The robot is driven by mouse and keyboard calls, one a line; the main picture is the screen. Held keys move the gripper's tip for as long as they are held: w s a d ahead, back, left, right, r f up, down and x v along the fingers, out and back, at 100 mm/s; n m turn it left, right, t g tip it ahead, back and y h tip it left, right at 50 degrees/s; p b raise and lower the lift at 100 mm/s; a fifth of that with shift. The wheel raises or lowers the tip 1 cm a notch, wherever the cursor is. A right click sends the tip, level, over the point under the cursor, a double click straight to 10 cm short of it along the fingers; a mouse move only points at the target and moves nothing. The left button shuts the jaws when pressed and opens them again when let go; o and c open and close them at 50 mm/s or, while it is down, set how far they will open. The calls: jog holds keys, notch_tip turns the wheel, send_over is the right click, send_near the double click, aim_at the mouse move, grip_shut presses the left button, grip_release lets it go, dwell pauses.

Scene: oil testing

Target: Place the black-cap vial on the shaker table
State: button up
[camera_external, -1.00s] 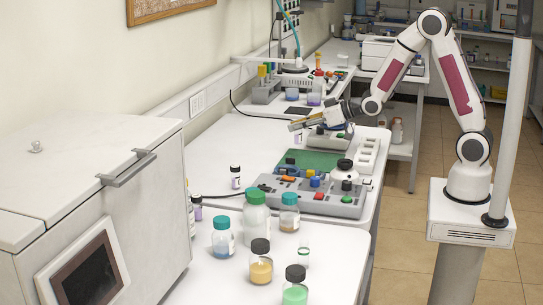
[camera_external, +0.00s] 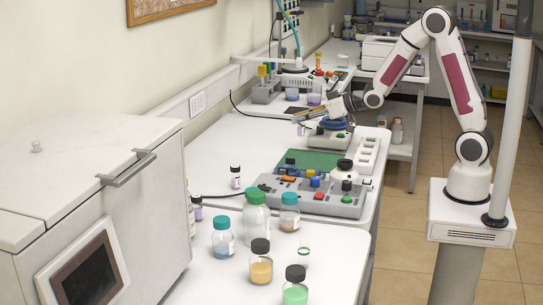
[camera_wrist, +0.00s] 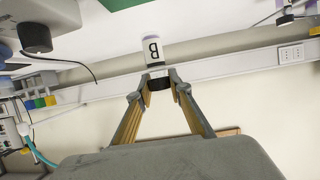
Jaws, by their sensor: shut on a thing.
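In the wrist view, my gripper (camera_wrist: 158,82) is shut on a vial (camera_wrist: 153,48) with a black cap and a white label marked "B". The fingers close at the cap end. In the external view, my gripper (camera_external: 299,119) is above the far part of the bench, and the held vial (camera_external: 300,129) shows only as a small shape below the fingertips. Just right of it stands a small grey device (camera_external: 330,138) with a round blue top (camera_external: 333,125), which looks like the shaker table. The vial appears apart from it, but the exact gap cannot be told.
Another dark-capped vial (camera_external: 235,177) stands on the bench. A grey control box (camera_external: 315,196), a green mat (camera_external: 309,160) and a white rack (camera_external: 368,155) lie nearer.

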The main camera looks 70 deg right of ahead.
jog(key=shift+d+r, duration=0.45)
jog(key=shift+r, duration=0.2)
jog(key=shift+s+d+r+n+y, duration=0.1)
jog(key=shift+s+r+n+y, duration=0.1)
jog(key=shift+r+n+y, duration=0.4)
jog(key=shift+s+a+r+n+y, duration=0.25)
jog(key=shift+a+r+n+y, duration=0.1)
jog(key=shift+a+y, duration=0.2)
jog(key=shift+s+a+f+n+y, duration=0.15)
jog(key=shift+a+n+y, duration=0.05)
jog(key=shift+a, duration=0.2)
jog(key=shift+s+a+f+n+y, duration=0.1)
jog(key=shift+a+n+y, duration=0.05)
jog(key=shift+a, duration=0.25)
send_over(303, 159)
jog(key=shift+a+f, duration=0.1)
jog(key=shift+f, duration=2.85)
jog(key=shift+f, duration=2.05)
